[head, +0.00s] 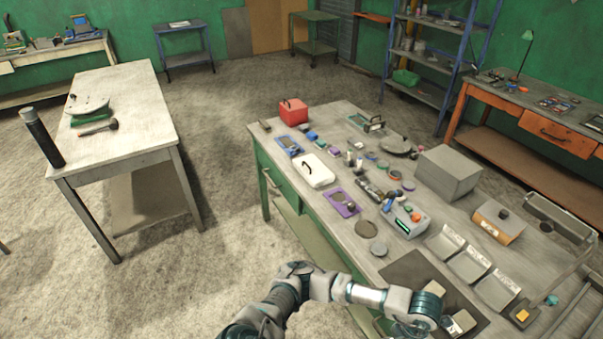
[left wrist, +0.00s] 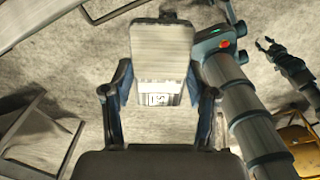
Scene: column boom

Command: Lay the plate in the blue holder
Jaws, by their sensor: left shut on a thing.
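My left gripper (left wrist: 160,108) is shut on a grey, roughly rectangular plate (left wrist: 160,50) in the left wrist view. The plate sits between the two dark fingers with blue pads. A white label with dark print shows on its lower part. In the head view my left arm reaches over the near edge of the bench, and its fingers are mostly hidden. The blue holder (head: 281,141) lies flat near the far left edge of that bench, well away from the arm. My right gripper (left wrist: 268,46) shows small in the left wrist view, its fingers apart and empty.
The bench (head: 335,232) is crowded. A red box (head: 293,113) stands behind the blue holder.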

